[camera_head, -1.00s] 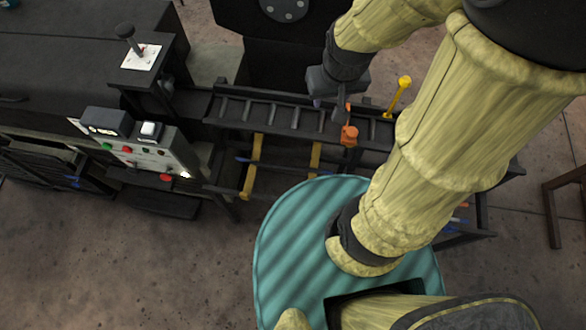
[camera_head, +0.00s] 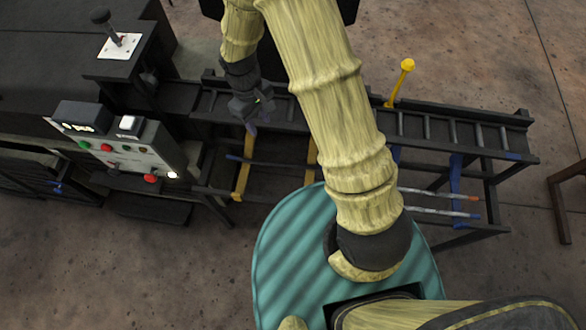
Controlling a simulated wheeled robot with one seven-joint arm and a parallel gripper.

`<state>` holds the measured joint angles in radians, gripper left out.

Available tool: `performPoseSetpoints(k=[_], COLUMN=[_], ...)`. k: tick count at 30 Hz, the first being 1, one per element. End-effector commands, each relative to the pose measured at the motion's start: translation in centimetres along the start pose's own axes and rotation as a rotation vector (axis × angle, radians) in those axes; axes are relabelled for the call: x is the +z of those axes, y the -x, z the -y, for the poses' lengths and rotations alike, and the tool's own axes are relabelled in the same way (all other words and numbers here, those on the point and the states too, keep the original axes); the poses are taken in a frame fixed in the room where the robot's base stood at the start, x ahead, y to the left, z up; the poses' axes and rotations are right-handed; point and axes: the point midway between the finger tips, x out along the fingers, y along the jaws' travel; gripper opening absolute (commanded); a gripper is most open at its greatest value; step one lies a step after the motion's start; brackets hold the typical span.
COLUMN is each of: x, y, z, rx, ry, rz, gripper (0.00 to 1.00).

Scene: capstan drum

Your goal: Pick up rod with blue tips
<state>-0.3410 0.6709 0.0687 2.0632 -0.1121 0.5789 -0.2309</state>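A silver rod with a blue tip (camera_head: 435,211) lies across the lower supports on the right, under the dark rack. Its left end is hidden behind my arm. Another silver rod, with an orange tip (camera_head: 440,193), lies just above it in the picture. My gripper (camera_head: 251,128) points down over the left part of the rack, well left of the silver rods. Its fingers are too small and dark to show their opening.
The dark rack (camera_head: 500,152) runs across the middle, with a yellow lever (camera_head: 400,82) standing up from it. A control panel (camera_head: 125,148) and a dark machine stand at the left. A brown stand (camera_head: 567,195) is at the right edge. Bare floor lies in front.

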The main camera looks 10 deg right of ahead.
Motion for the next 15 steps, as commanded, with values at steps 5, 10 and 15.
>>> performPoseSetpoints(k=[5,10,15], x=[-3.9,-5.7,-7.8], y=[-8.7,-14.5,-19.2], z=[3.7,6.5,5.8], rx=[-0.018,-0.029,0.062], ry=[0.198,0.333,0.449], rz=[0.113,0.191,0.23], gripper=[0.39,0.39,0.39])
